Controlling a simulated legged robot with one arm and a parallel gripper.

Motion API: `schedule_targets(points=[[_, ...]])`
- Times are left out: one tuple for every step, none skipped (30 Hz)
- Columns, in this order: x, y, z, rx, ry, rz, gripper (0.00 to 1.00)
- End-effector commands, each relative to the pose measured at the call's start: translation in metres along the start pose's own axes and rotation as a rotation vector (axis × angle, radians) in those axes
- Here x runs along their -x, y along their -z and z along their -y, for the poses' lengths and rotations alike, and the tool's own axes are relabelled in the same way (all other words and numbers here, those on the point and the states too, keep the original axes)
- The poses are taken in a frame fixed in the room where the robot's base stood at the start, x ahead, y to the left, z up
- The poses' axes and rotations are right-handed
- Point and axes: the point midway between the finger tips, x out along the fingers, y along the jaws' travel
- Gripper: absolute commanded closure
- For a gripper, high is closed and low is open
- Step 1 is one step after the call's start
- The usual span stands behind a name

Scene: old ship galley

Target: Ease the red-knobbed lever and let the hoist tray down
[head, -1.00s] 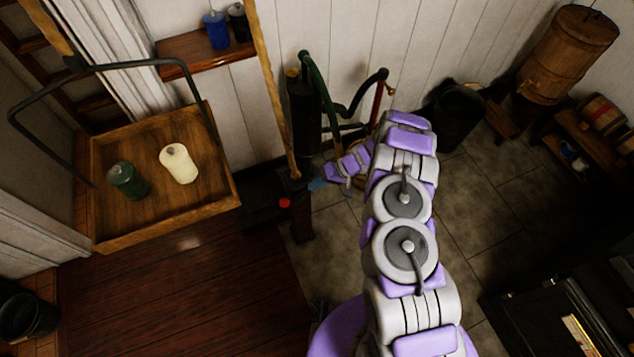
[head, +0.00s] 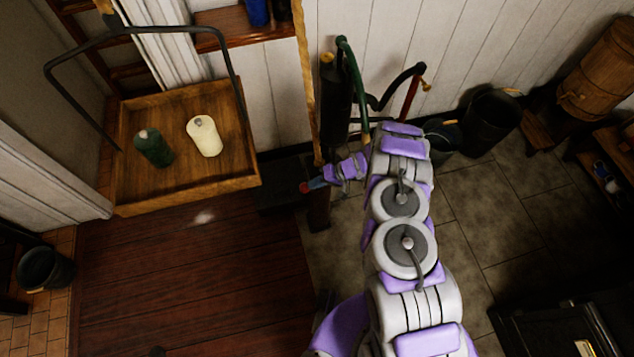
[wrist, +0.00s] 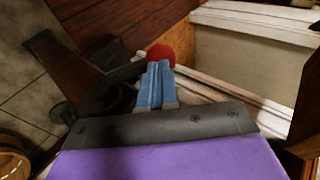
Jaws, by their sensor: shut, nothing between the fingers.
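The red knob (head: 304,188) of the lever shows beside a dark post, to the right of the hoist tray. In the wrist view the red knob (wrist: 161,52) is just beyond my fingertips, partly covered by them. My gripper (head: 314,184) has its blue fingers shut with nothing between them, and their tips are at the knob. Whether they touch it I cannot tell. The wooden hoist tray (head: 190,197) hangs from a dark curved handle above the red-brown floor boards. It holds a green canister (head: 153,148) and a cream canister (head: 204,136).
A dark cylinder with green and red pipes (head: 352,85) stands behind my gripper. A black bucket (head: 492,122) and a wooden barrel (head: 598,75) are at the right. Another bucket (head: 43,268) is at the lower left. The plank floor (head: 190,285) below the tray is clear.

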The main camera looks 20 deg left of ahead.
Motion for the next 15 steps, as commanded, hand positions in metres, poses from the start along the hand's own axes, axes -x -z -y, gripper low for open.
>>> schedule_targets(points=[[0.0, 0.0, 0.0, 0.0, 0.0, 0.0, 1.0], [0.0, 0.0, 0.0, 0.0, -0.001, 0.0, 1.0], [-0.001, 0.0, 0.0, 0.001, -0.004, 0.0, 1.0], [-0.001, 0.0, 0.0, 0.002, -0.009, 0.0, 1.0], [-0.002, 0.0, 0.001, 0.004, -0.015, 0.0, 1.0], [-0.004, 0.001, 0.002, 0.007, -0.026, -0.001, 1.0], [-0.006, 0.001, 0.003, 0.01, -0.036, -0.001, 1.0], [-0.007, 0.001, 0.003, 0.014, -0.049, -0.001, 1.0], [-0.01, 0.0, 0.004, 0.018, -0.071, -0.001, 1.0], [-0.012, -0.001, 0.004, 0.02, -0.086, 0.001, 1.0], [-0.015, -0.002, 0.004, 0.023, -0.101, 0.003, 1.0], [-0.017, -0.002, 0.004, 0.027, -0.125, 0.001, 1.0], [-0.018, -0.002, 0.004, 0.031, -0.143, 0.0, 1.0], [-0.02, -0.002, 0.004, 0.035, -0.157, 0.0, 1.0], [-0.022, -0.002, 0.005, 0.038, -0.179, 0.0, 1.0]])
